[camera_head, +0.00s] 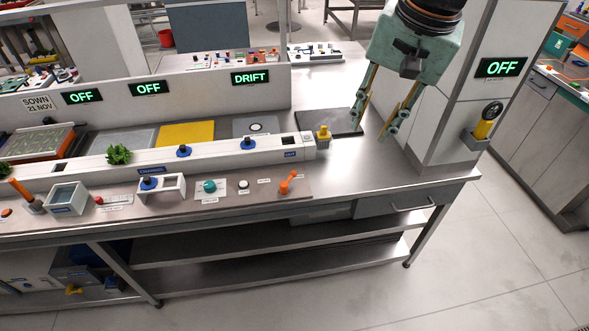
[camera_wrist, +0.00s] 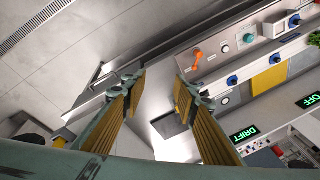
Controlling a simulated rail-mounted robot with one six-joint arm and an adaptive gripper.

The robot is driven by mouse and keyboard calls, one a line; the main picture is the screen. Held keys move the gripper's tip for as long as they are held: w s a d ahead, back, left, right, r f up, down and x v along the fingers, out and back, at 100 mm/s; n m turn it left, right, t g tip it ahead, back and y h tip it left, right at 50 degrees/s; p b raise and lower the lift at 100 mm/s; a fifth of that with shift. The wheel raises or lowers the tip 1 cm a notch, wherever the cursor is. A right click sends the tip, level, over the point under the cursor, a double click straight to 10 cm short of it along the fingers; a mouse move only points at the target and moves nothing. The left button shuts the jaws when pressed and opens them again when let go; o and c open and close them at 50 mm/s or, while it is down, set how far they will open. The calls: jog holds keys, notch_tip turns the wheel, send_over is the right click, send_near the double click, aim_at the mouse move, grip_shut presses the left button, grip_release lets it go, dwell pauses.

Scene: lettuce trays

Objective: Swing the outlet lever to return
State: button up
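An orange lever (camera_head: 288,182) stands tilted on the front panel strip of the bench, near its right end. The lever also shows in the wrist view (camera_wrist: 197,57), just beyond the right-hand finger. The lettering beside it is too small to read. My gripper (camera_head: 371,130) is above the bench's right end, to the right of the lever and apart from it. In the wrist view my gripper (camera_wrist: 160,82) has its two fingers spread with nothing between them.
A white channel (camera_head: 220,153) with blue knobs and a lettuce plant runs behind the panel; a yellow fitting (camera_head: 323,133) is at its right end. A dark square plate (camera_head: 343,122) lies behind. A white pillar (camera_head: 455,120) rises on the right. The bench's right front corner is clear.

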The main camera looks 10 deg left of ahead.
jog(key=w+a+f+m+p, duration=0.2)
jog(key=w+a+f, duration=0.6)
jog(key=w, duration=0.1)
jog(key=m+g+p, duration=0.1)
send_over(294, 172)
jog(key=s+d, duration=0.1)
jog(key=d, duration=0.1)
notch_tip(294, 172, down, 12)
jog(key=shift+s+d+f, duration=0.1)
jog(key=shift+s+d, duration=0.05)
jog(key=shift+f, duration=0.15)
jog(key=shift+w+a+f+b, duration=0.2)
jog(key=shift+a+f, duration=0.15)
jog(key=shift+f, duration=1.85)
jog(key=shift+w+a+f+b, duration=0.25)
jog(key=shift+a+f, duration=0.15)
jog(key=shift+f, duration=1.85)
jog(key=shift+w+a+f+b, duration=0.2)
jog(key=shift+a+f, duration=0.15)
jog(key=shift+f, duration=1.85)
grip_shut()
